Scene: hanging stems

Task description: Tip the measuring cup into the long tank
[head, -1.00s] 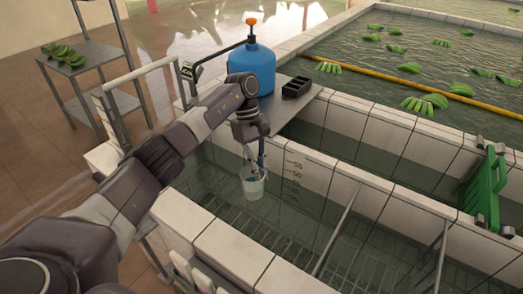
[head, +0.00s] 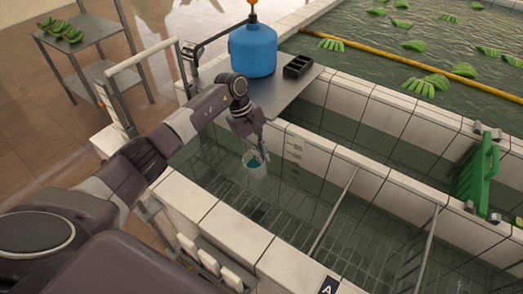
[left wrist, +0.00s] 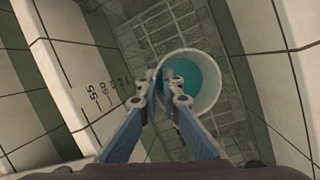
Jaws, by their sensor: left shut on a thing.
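The measuring cup (head: 256,170) is a small pale cup with blue-green liquid inside, also seen from above in the left wrist view (left wrist: 207,99). My left gripper (head: 256,156) is shut on its near side, and its fingertips show at the rim in the wrist view (left wrist: 168,88). The cup hangs over the long tank (head: 235,236), a narrow white-tiled basin with water and a grated floor. The cup looks near upright; a slight tilt is hard to judge. My right gripper is out of view.
A blue jug (head: 252,52) and a black tray (head: 298,66) stand on a metal shelf (head: 275,95) behind the cup. Metal bars (head: 334,215) cross the tank to the right. A pool with floating green bananas lies beyond.

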